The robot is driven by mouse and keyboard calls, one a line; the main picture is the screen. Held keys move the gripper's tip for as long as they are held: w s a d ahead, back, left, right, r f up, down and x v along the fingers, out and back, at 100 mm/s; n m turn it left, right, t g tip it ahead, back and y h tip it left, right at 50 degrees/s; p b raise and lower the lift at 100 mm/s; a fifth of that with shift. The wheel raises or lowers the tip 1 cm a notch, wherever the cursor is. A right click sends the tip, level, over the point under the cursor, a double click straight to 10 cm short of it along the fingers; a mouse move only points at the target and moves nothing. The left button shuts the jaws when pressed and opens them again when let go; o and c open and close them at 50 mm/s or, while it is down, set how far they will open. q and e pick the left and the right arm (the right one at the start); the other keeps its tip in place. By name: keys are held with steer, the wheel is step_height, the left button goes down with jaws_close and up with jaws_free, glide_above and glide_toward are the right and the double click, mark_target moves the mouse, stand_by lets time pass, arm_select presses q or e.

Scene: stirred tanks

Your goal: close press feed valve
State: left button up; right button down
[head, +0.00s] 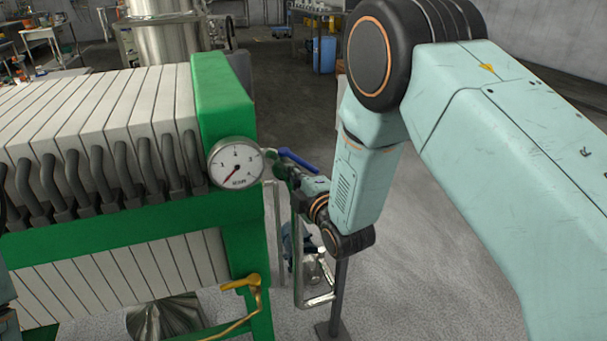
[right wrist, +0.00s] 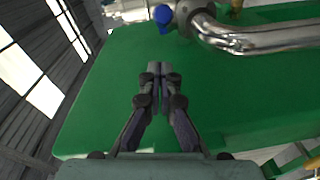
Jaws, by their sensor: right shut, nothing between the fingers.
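The valve has a blue lever handle (head: 299,160), which shows just right of the pressure gauge in the head view. In the right wrist view the blue handle (right wrist: 162,17) is at the top, beside a bent steel pipe (right wrist: 245,40). Contact with the handle cannot be told. My left gripper is not in view.
The filter press has a green end frame (head: 222,100), pale plates (head: 95,105) and a round gauge (head: 236,163). A yellow handle (head: 240,283) sits low on the press. Steel pipes (head: 279,235) run down beside the frame. The floor (head: 440,270) at right is clear.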

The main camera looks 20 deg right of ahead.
mark_target(316, 169)
steer(key=shift+w+d+f, duration=0.15)
steer(key=shift+w+d, duration=0.1)
steer(key=shift+d, duration=0.45)
steer(key=shift+w+d+f, duration=0.15)
steer(key=shift+w+d, duration=0.1)
steer(key=shift+d, duration=0.45)
steer(key=shift+d, duration=0.5)
steer(key=shift+w+d, duration=0.2)
steer(key=shift+d, duration=0.3)
steer(key=shift+w+d, duration=0.15)
steer(key=shift+d, duration=0.3)
steer(key=w+d, duration=0.6)
steer(key=shift+w+d, duration=0.15)
steer(key=shift+w, duration=0.2)
